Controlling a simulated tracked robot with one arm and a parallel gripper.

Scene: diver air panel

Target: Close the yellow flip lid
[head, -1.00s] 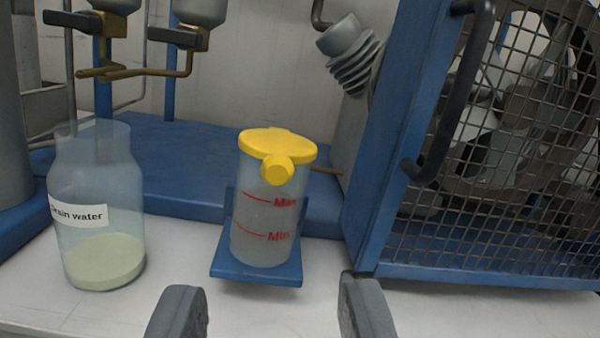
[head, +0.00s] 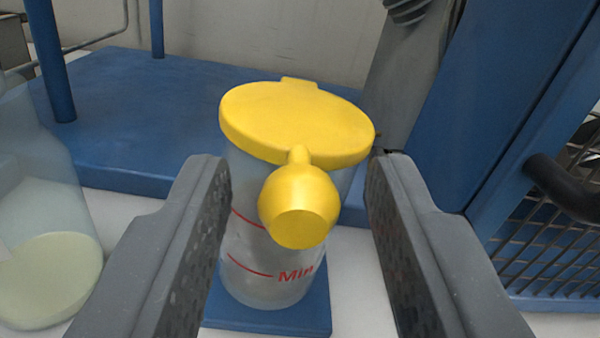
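The yellow flip lid (head: 290,115) lies across the top of a clear container (head: 262,268) with red Max and Min marks. A small hinge tab shows at its back edge, and a round yellow knob (head: 300,205) sticks out at its front. The lid looks flat or nearly flat; I cannot tell whether it is fully seated. My gripper (head: 298,180) is open, with one finger on each side of the knob and the container front. The fingers look apart from the knob.
The container stands in a blue holder (head: 270,318). A clear jar (head: 40,230) with pale contents is at the left. A blue frame with a wire mesh guard (head: 560,240) and dark handle (head: 565,187) is at the right. A blue base plate (head: 110,110) lies behind.

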